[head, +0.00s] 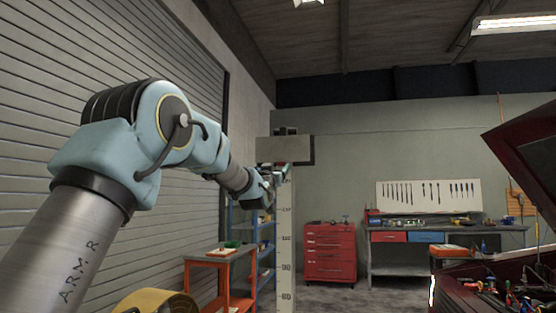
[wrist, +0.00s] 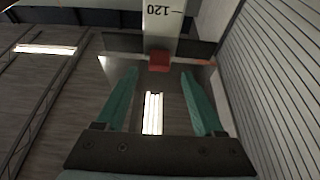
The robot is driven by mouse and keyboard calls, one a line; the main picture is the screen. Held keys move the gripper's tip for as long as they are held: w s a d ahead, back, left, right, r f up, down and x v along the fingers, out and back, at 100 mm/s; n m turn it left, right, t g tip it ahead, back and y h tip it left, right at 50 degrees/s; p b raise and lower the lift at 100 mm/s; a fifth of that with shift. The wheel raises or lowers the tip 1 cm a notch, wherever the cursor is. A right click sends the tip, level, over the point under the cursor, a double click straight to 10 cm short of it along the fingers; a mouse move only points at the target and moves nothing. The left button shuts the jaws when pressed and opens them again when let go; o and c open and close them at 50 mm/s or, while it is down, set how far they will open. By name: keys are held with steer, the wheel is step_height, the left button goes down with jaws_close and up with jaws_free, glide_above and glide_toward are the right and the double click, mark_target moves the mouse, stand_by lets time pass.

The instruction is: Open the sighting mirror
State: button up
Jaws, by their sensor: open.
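A tall white scale post (head: 285,240) with printed numbers stands beyond my arm in the head view. A grey, box-like head (head: 285,149) is at its top. My gripper (head: 280,172) is just below this head, small and partly hidden by my wrist. In the wrist view, the post (wrist: 163,20) shows an upside-down 120 and ends at a red block (wrist: 159,61). A flat, shiny panel, seemingly the sighting mirror (wrist: 172,90), reflects a ceiling light. The green fingers of my gripper (wrist: 160,71) are spread, with their tips near the red block. Contact cannot be told.
A ribbed shutter wall (head: 100,60) is close on the left. An orange bench (head: 215,256) and blue shelf stand below my arm. A red tool cabinet (head: 330,252) and workbench (head: 425,237) are at the back. A dark red car with raised hood (head: 530,150) is at right.

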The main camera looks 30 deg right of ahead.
mark_target(280, 164)
steer(key=shift+p+x, duration=0.9)
steer(key=shift+x, duration=1.35)
jaws_close()
